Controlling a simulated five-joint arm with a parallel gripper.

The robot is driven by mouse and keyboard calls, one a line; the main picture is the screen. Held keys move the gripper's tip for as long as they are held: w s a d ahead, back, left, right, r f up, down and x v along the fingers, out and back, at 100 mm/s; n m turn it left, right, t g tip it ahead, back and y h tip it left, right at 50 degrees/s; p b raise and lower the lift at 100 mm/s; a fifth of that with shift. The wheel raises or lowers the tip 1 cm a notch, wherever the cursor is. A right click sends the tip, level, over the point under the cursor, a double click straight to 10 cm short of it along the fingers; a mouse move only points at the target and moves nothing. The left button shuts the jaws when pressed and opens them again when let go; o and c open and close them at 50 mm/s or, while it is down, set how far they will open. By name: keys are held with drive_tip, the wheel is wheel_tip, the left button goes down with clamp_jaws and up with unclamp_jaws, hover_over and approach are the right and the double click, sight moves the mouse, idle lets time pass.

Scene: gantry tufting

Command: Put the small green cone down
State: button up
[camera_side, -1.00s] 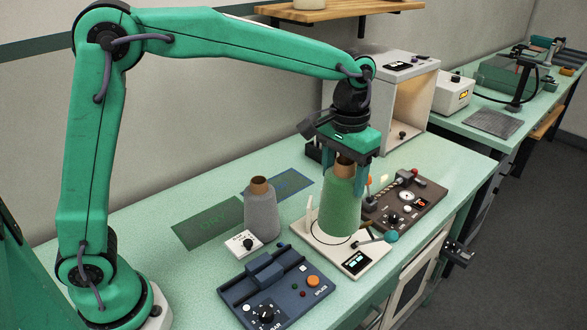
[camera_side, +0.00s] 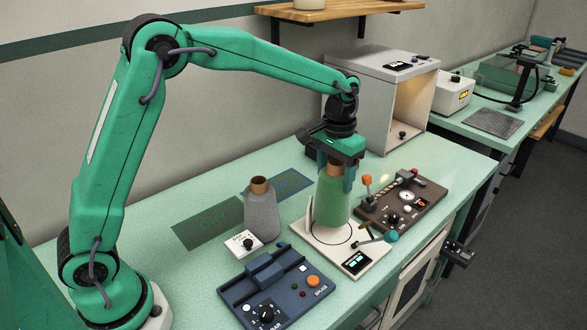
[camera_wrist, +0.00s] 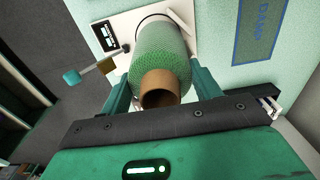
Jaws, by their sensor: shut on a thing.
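The small green cone (camera_side: 332,203) is a green yarn cone with a brown tube at its top. My gripper (camera_side: 334,183) is shut on its upper part and holds it upright. The cone is over the white plate (camera_side: 304,231) of a device with a ring mark and a small display. Its base looks at or just above the plate; I cannot tell whether it touches. In the wrist view, the cone (camera_wrist: 158,58) sits between my gripper's fingers (camera_wrist: 160,95), with the white plate (camera_wrist: 192,18) beyond it.
A grey cone (camera_side: 261,213) stands to the left, beside a small white knob box (camera_side: 243,243). A blue control box (camera_side: 274,290) is in front. A brown panel (camera_side: 402,204) with a lever is to the right. Green (camera_side: 208,223) and blue (camera_side: 290,183) marked areas lie behind, empty.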

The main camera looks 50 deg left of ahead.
drive_tip(key=shift+f, duration=1.7)
drive_tip(key=o, duration=1.2)
drive_tip(key=shift+o, duration=0.2)
wheel_tip(320, 180, up, 12)
drive_tip(key=shift+f, duration=0.1)
drive_tip(key=shift+r, duration=0.25)
drive_tip(key=shift+s, duration=0.15)
